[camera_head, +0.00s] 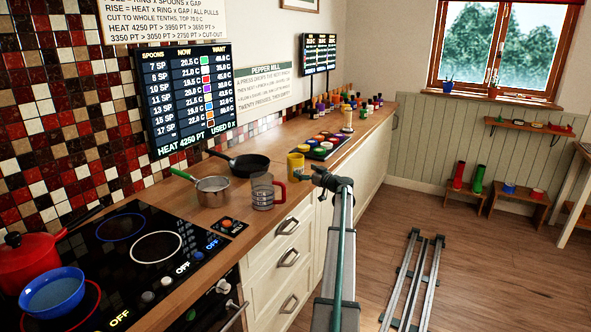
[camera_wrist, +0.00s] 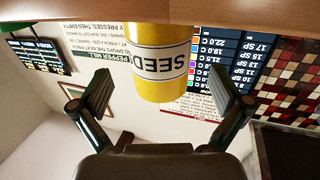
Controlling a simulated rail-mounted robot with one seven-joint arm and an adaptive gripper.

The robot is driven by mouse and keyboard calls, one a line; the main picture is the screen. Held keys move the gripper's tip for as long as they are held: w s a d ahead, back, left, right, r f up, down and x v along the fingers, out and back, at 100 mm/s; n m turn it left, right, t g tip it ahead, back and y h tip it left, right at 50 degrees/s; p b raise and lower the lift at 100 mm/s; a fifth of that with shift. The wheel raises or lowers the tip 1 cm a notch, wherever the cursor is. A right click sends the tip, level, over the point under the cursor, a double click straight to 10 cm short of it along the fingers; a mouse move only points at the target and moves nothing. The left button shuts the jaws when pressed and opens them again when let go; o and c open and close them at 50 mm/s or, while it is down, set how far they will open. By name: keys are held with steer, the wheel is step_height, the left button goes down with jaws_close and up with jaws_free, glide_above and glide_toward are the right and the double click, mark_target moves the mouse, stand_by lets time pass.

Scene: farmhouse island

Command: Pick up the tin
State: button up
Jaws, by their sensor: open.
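The tin (camera_head: 296,165) is a small yellow cylinder standing on the wooden counter near its front edge, just left of my gripper in the head view. In the wrist view, which is turned upside down, the tin (camera_wrist: 160,75) is large and central, with a white label of which "SEED" can be read. My gripper (camera_head: 318,178) is beside the tin at about counter height. In the wrist view my gripper (camera_wrist: 162,88) is open, one finger on each side of the tin in the picture, with gaps on both sides. Whether the tin is fully between the fingers cannot be told.
A clear jug with a red handle (camera_head: 263,192) stands close left of the tin. A dark pan (camera_head: 250,166) and a saucepan (camera_head: 213,191) are further left. A tray of coloured pots (camera_head: 320,151) and a pepper mill (camera_head: 347,118) stand behind.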

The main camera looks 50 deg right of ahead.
mark_target(301, 169)
steer(key=w, duration=0.1)
steer(key=w+p, duration=0.1)
steer(key=w, duration=0.1)
steer(key=w+p, duration=0.1)
steer(key=w, duration=0.1)
steer(key=shift+d, duration=0.4)
steer(key=shift+f, duration=0.1)
steer(key=c, duration=1.2)
steer(key=shift+r, duration=0.8)
steer(key=s+a+r+b, duration=0.1)
steer(key=s+a+r, duration=0.2)
steer(key=s+a+r+b, duration=0.2)
steer(key=s+a+r, duration=0.1)
steer(key=a+r, duration=0.1)
steer(key=s+a+r+b, duration=0.1)
steer(key=s+a+r, duration=0.1)
steer(key=a+r, duration=0.2)
steer(key=shift+s+r+b, duration=0.25)
steer(key=shift+s+b, duration=0.1)
steer(key=shift+s, duration=0.05)
